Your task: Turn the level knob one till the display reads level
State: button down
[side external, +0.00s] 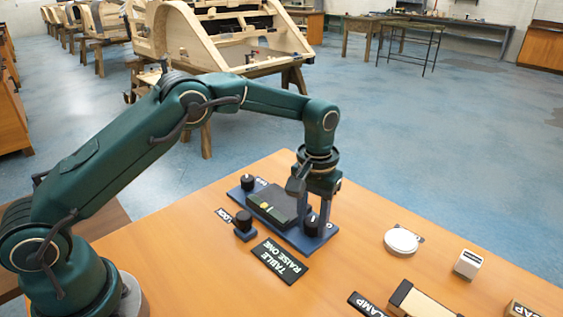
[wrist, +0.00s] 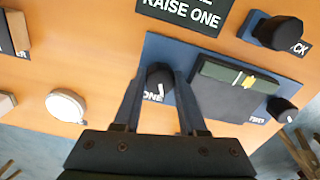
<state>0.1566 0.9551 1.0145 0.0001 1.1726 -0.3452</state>
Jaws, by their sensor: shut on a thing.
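The level knob one (wrist: 160,80) is a black knob with a white pointer mark, at the left end of a blue base plate (wrist: 155,47) in the wrist view. A label reading "ONE" lies by it. My gripper (wrist: 161,88) points down and is shut on this knob, a finger on each side. In the side view, my gripper (side external: 320,215) partly hides the knob (side external: 311,225). The display (side external: 271,203) is a dark box on the same plate. In the wrist view the display (wrist: 235,90) has a green strip with a yellow marker; I cannot read its value.
Another black knob (side external: 247,182) sits at the plate's far end. A separate knob (side external: 243,222) stands by a "LOCK" label. A "TABLE RAISE ONE" sign (side external: 278,262) lies in front. A white round object (side external: 401,241), a white block (side external: 468,264) and a wooden-ended clamp block (side external: 420,300) are to the right.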

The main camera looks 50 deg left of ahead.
aim_at(312, 221)
jog(key=c, duration=0.8)
grip_release()
jog(key=shift+o, duration=0.2)
jog(key=shift+r, duration=0.1)
jog(key=shift+r, duration=2.55)
